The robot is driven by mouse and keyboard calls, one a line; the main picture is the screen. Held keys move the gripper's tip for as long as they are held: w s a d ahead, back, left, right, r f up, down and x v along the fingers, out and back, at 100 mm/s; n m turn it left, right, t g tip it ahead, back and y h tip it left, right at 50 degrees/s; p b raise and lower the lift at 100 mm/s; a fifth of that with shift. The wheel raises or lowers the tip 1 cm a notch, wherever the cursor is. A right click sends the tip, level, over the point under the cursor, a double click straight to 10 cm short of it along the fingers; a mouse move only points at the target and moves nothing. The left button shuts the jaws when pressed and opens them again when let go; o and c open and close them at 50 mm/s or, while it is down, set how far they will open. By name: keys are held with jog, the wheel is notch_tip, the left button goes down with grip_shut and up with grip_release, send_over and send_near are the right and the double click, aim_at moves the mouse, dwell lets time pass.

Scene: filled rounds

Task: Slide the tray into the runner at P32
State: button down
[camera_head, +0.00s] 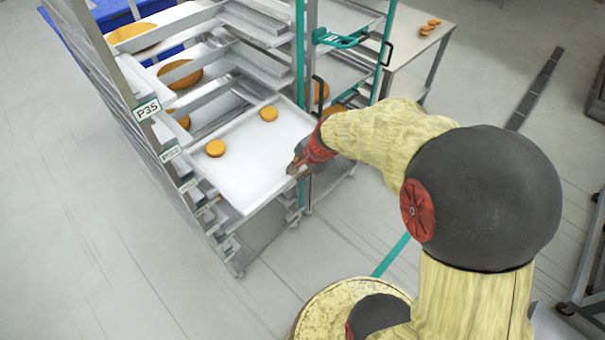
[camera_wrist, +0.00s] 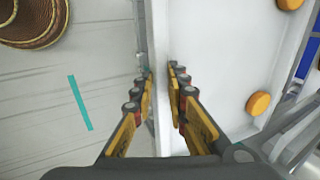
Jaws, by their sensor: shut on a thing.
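The white tray (camera_head: 255,165) lies about level, part way into the tall metal rack (camera_head: 137,85), with its near part sticking out of the front. Two small orange-brown rounds (camera_head: 216,148) show on the tray. My gripper (camera_head: 300,168) is at the tray's right edge in the head view. In the wrist view my gripper (camera_wrist: 160,88) has its fingers on either side of the tray's rim (camera_wrist: 157,60) and is shut on it. Labels run down the rack's post; the top one reads P35 (camera_head: 147,109). The lower labels are too small or oblique to read, so I cannot tell which runner the tray is in.
Other rack levels hold trays with large orange rounds (camera_head: 180,74). A second rack section with a green handle (camera_head: 341,40) stands beside it. A table (camera_head: 405,48) with small rounds is behind. The floor (camera_head: 95,235) in front is clear.

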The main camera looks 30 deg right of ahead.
aim_at(270, 156)
jog(key=shift+w+a+f+p, duration=0.1)
jog(key=shift+w+a+p, duration=0.5)
jog(key=shift+w, duration=1.55)
jog(key=shift+w+a+f+p, duration=0.15)
jog(key=shift+w+a+p, duration=0.45)
jog(key=shift+w, duration=1.6)
jog(key=shift+w+a+f+p, duration=0.1)
jog(key=shift+w+a+p, duration=0.15)
jog(key=shift+w+a, duration=1.3)
jog(key=shift+w+d, duration=0.6)
jog(key=shift+f+b, duration=1.75)
jog(key=shift+f, duration=0.45)
jog(key=c, duration=1.7)
grip_release()
jog(key=shift+s, duration=0.1)
jog(key=shift+f, duration=0.15)
jog(key=v, duration=1.1)
jog(key=shift+s+r, duration=0.2)
jog(key=shift+r, duration=0.35)
